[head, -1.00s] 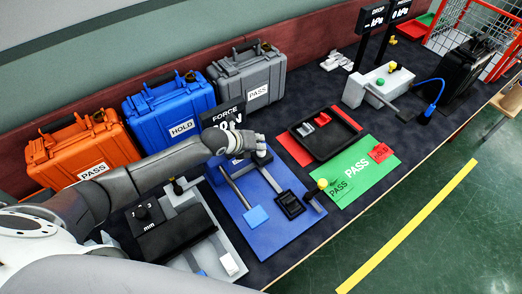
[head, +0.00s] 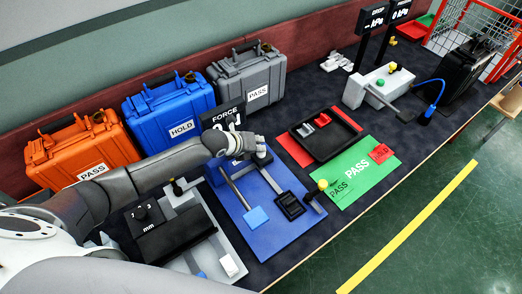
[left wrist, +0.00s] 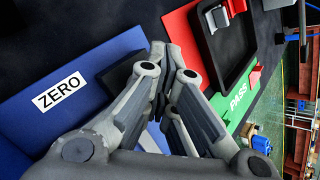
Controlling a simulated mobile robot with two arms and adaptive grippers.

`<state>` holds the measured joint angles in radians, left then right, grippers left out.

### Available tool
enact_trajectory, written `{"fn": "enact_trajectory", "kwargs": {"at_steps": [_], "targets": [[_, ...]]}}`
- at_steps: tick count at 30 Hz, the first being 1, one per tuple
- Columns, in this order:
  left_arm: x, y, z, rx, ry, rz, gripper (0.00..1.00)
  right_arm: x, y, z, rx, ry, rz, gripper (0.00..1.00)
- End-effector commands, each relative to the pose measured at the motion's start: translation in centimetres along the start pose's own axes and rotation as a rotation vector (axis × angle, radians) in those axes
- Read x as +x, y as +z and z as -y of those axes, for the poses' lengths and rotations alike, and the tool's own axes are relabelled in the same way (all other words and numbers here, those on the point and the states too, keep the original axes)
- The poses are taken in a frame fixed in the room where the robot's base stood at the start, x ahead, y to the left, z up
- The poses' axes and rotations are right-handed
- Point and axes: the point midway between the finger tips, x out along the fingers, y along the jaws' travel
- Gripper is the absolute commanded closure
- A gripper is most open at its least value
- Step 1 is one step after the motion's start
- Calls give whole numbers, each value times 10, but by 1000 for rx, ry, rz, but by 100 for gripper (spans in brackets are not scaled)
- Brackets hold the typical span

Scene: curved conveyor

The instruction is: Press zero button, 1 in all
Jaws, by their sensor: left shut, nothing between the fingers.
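A white ZERO label (left wrist: 60,92) lies on a blue surface in the left wrist view. In the head view a blue fixture plate (head: 283,228) stands at the centre, with a black FORCE display (head: 224,117) at its back. My left gripper (head: 262,154) is shut and empty over the back of this plate, in front of the display, hiding its lower part. The gripper's fingers (left wrist: 166,62) also show in the left wrist view, to the right of the ZERO label. I cannot make out the zero button itself; the hand may cover it. My right gripper is not in view.
Orange (head: 80,153), blue (head: 169,105) and grey (head: 247,77) cases stand along the back. A grey fixture with an mm display (head: 148,217) is at the left. A black tray (head: 325,134) and a green PASS mat (head: 356,172) are at the right.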

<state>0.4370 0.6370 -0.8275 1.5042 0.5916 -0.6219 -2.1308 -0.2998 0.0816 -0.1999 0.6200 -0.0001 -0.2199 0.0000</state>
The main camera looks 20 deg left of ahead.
Motion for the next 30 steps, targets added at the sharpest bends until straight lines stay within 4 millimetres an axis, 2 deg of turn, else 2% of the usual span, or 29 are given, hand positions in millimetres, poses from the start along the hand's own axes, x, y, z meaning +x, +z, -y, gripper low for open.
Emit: {"fn": "enact_trajectory", "kwargs": {"at_steps": [7,20,30], "targets": [[-11,7,8,1,1,-2,100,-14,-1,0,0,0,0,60],[-13,9,9,1,0,0,100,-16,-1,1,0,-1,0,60],[-35,25,25,2,1,0,100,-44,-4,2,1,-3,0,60]]}}
